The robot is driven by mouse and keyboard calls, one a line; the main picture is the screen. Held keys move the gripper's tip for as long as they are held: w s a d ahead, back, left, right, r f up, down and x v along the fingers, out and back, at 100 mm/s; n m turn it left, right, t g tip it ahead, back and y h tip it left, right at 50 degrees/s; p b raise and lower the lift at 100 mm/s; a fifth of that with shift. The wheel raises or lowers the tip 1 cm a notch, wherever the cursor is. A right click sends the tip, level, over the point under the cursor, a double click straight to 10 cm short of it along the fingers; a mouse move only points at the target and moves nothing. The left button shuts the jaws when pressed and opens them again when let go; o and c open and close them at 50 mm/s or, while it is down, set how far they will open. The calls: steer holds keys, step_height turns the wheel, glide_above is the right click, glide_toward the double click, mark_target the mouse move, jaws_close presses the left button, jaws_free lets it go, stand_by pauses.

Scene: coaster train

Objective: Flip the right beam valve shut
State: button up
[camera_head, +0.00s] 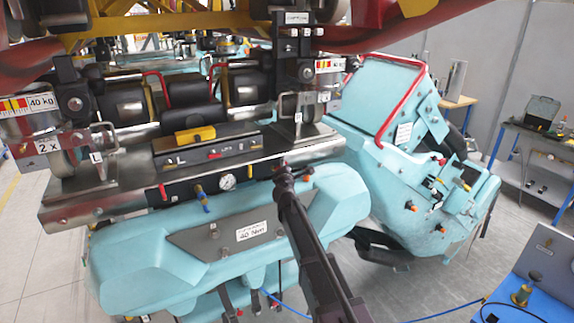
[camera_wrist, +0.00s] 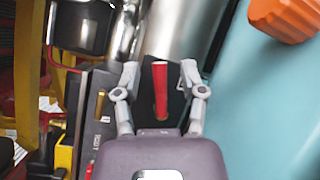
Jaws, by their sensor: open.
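The right beam valve shows in the wrist view as a red lever (camera_wrist: 160,88) with a brass-coloured end toward my palm. My gripper (camera_wrist: 160,74) is open, with one finger on each side of the lever and a visible gap to both. In the head view my gripper (camera_head: 285,178) is at the right part of the beam's dark front panel (camera_head: 248,172). A bit of red shows beside it, but the valve there is too small and covered to read. Another red lever (camera_head: 163,192) is at the panel's left end.
A pressure gauge (camera_head: 227,182) and a blue-handled valve (camera_head: 201,197) sit on the panel left of my gripper. A teal train body (camera_head: 145,262) lies below, and a teal seat unit (camera_head: 400,110) stands right. An orange knob (camera_wrist: 283,18) shows in the wrist view.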

steer(key=shift+w, duration=0.65)
jaws_close()
steer(key=shift+d, duration=0.15)
steer(key=shift+a, duration=0.2)
